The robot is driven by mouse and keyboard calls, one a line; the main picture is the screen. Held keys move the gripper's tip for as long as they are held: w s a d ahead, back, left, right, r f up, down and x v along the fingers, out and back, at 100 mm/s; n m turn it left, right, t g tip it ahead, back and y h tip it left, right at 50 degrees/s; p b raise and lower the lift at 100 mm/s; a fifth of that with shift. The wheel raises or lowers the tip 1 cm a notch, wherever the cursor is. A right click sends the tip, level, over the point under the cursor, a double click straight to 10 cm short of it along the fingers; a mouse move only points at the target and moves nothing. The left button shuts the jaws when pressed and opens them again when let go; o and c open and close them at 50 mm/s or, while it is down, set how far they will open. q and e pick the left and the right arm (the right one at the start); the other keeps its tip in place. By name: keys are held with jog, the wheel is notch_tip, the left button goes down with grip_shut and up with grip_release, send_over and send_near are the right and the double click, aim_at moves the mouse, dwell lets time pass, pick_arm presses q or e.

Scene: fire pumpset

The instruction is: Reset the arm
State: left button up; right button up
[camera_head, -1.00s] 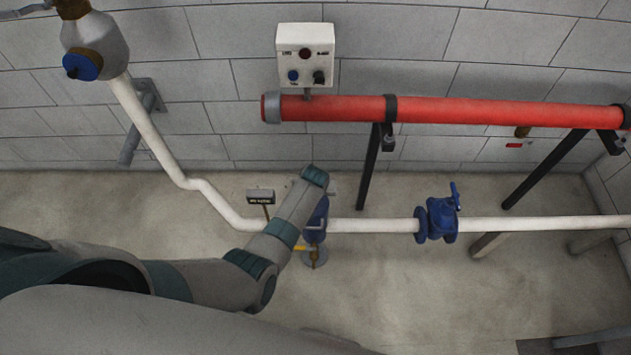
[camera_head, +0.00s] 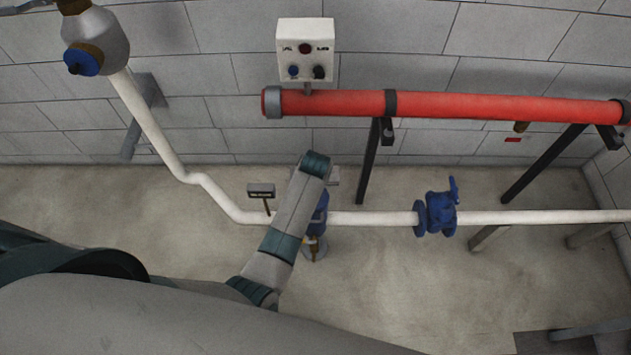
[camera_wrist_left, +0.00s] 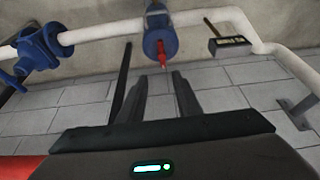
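My left arm comes in from the lower left in the head view. Its end stands in front of a blue valve (camera_head: 320,212) on the white pipe (camera_head: 368,220), hiding part of it. My left gripper is mostly hidden behind the arm there. In the left wrist view, the left gripper (camera_wrist_left: 159,77) is open, with a gap between its two dark fingers and nothing held. A blue fitting (camera_wrist_left: 160,38) with a red tip (camera_wrist_left: 162,55) shows just beyond the fingertips, apart from them as far as I can tell. My right gripper is out of view.
A red pipe (camera_head: 460,108) runs along the wall on dark supports, below a white control box (camera_head: 305,48). Another blue valve (camera_head: 436,215) sits to the right. A small sign (camera_head: 261,190) stands left of my arm. The floor at lower right is mostly clear.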

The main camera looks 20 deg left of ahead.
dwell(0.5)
pick_arm(q)
jog(key=s+a+f+m+g+b, duration=0.1)
jog(key=s+f+b, duration=0.2)
jog(key=s+f, duration=0.55)
jog(key=s+f+m+h+b, duration=0.1)
jog(key=s+f+b, duration=0.3)
jog(key=f, duration=0.8)
jog(key=s+a+f+m+g+b, duration=0.1)
jog(key=s+f+m, duration=0.1)
jog(key=s+f, duration=0.7)
jog(key=s+a+f+b, duration=0.2)
jog(key=s+f, duration=0.4)
jog(key=s, duration=0.4)
jog(key=s+a+f+m+g+b, duration=0.1)
jog(key=s+a+f+b, duration=0.2)
jog(key=s+f, duration=0.4)
jog(key=s+a+f+m+b, duration=0.1)
jog(key=s+f, duration=0.5)
jog(key=s, duration=0.8)
jog(key=shift+a+f+b, duration=0.35)
jog(key=shift+a+b, duration=0.35)
jog(key=shift+b, duration=0.15)
jog(key=shift+s+d, duration=0.25)
jog(key=shift+s, duration=0.1)
